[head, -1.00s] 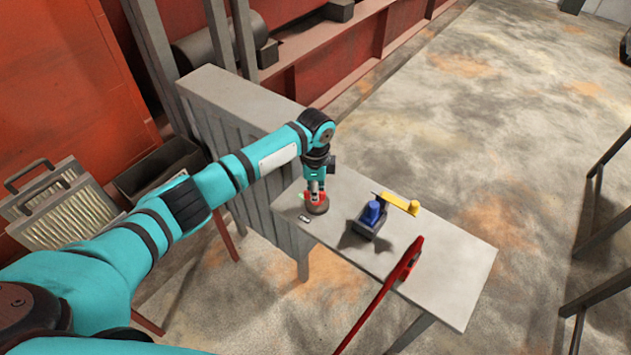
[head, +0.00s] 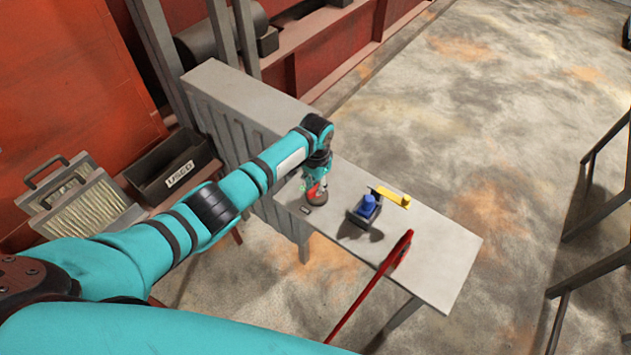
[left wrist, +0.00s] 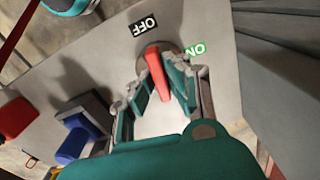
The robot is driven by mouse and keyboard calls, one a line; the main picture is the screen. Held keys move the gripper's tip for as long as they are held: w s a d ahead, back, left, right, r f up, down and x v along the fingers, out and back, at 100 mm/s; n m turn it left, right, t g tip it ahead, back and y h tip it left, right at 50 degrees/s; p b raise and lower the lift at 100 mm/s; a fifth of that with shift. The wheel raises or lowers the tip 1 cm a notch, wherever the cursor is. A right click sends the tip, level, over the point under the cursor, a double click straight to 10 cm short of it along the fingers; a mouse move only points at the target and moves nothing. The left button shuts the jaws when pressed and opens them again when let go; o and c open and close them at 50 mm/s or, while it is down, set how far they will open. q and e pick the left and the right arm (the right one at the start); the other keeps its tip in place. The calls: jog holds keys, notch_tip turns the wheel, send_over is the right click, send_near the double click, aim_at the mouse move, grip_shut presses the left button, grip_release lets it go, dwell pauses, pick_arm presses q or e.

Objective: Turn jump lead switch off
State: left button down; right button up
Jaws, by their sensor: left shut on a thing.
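The jump lead switch (head: 318,199) is a dark round base with a red handle, at the far left end of the grey bench. In the left wrist view its red handle (left wrist: 153,68) stands between my fingers, and the base is partly hidden behind them. A black OFF label (left wrist: 145,25) lies beyond the base and a green ON label (left wrist: 196,48) lies to its right. My left gripper (head: 318,184) is down at the switch, shut on the red handle; it also shows in the left wrist view (left wrist: 163,82). My right gripper is not in view.
On the grey bench (head: 440,260), a blue knob (head: 368,204) on a dark box and a yellow lever (head: 390,196) stand right of the switch. A long red bar (head: 375,285) rises at the front edge. A dark bin (head: 172,170) sits left, behind my arm.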

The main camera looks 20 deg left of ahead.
aim_at(316, 187)
pick_arm(q)
jog(key=shift+n, duration=0.6)
jog(key=shift+p, duration=0.3)
jog(key=c, duration=1.4)
grip_release()
jog(key=shift+o, duration=0.2)
jog(key=shift+r, duration=0.1)
notch_tip(316, 187, up, 12)
jog(key=shift+d, duration=0.1)
